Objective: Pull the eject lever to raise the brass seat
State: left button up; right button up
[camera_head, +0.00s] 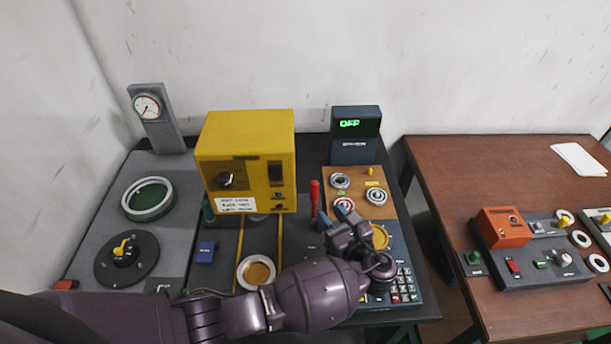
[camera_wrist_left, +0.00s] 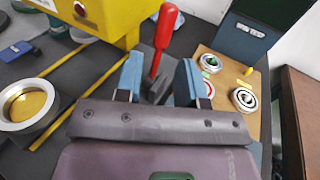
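The lever with a red handle (camera_head: 315,192) stands upright right of the yellow box. In the left wrist view the red handle (camera_wrist_left: 166,32) leans slightly right, its grey base seen between my fingertips. My left gripper (camera_head: 343,208) is open and empty, its blue fingertips spread in the left wrist view (camera_wrist_left: 159,72). The fingers look apart from the lever; whether they straddle it is unclear. A pale ring with a brass-coloured centre (camera_head: 257,271) sits on the dark bench, and left in the wrist view (camera_wrist_left: 26,102). Another brass-coloured disc (camera_head: 381,237) lies beside my gripper. My right gripper is not in view.
The yellow box (camera_head: 246,160) stands close left of the lever. A wooden board (camera_head: 374,187) with several bearing rings lies right, before a dark display (camera_head: 355,135) reading OFF. A keypad (camera_head: 405,290) lies near my wrist. A brown table (camera_head: 480,165) stands farther right.

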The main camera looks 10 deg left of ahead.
aim_at(317, 192)
pick_arm(q)
jog(key=shift+m, duration=0.3)
jog(key=x, duration=0.7)
jog(key=r+p+x, duration=0.1)
jog(key=x, duration=0.3)
jog(key=shift+w+d+r, duration=0.1)
jog(key=shift+w+d, duration=0.05)
jog(key=shift+d, duration=0.05)
grip_shut()
